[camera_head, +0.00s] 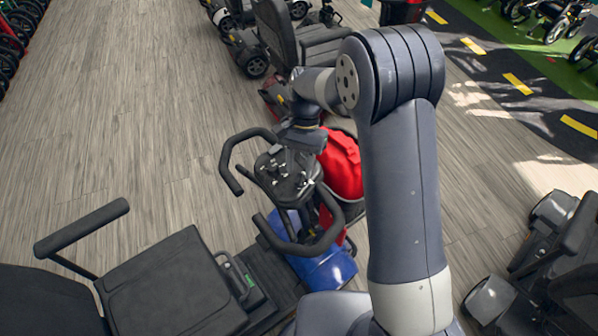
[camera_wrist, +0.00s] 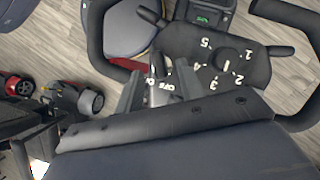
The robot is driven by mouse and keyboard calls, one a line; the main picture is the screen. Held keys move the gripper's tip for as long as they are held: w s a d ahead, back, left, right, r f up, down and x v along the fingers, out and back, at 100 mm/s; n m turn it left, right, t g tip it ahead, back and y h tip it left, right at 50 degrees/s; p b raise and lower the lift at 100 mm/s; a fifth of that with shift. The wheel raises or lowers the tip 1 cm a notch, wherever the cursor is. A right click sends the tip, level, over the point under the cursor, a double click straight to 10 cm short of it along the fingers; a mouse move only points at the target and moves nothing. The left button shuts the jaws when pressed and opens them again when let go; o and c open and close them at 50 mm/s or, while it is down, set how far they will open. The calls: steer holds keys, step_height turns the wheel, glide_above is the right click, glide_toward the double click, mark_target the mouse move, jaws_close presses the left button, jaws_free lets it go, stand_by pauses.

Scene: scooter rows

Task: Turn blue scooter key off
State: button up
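The blue scooter's body (camera_head: 325,268) shows in the head view, below its black handlebars and control console (camera_head: 287,175). In the wrist view the console (camera_wrist: 210,45) carries a numbered dial (camera_wrist: 226,66) and ON/OFF lettering. A small, light upright piece that looks like the key (camera_wrist: 157,64) stands just beyond that lettering; its exact angle is hard to tell. My gripper (camera_wrist: 158,82) points at the key area, with its two grey fingers apart, one on each side of the lettering. Contact with the key cannot be told. In the head view my gripper (camera_head: 298,146) is at the console's far edge.
The handlebar loops (camera_head: 240,150) curve around the console near my gripper. A red bag (camera_head: 341,165) sits in the front basket beside my arm. The scooter's black seat (camera_head: 170,290) is at lower left. Another scooter (camera_head: 285,40) stands beyond; wooden floor on the left is clear.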

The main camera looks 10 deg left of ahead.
steer(key=b+v, duration=0.1)
steer(key=v, duration=0.7)
steer(key=shift+r, duration=0.3)
steer(key=shift+w, duration=0.1)
steer(key=p+x, duration=0.1)
steer(key=x, duration=1)
steer(key=shift+p, duration=0.3)
steer(key=shift+r, duration=0.1)
steer(key=shift+w, duration=0.1)
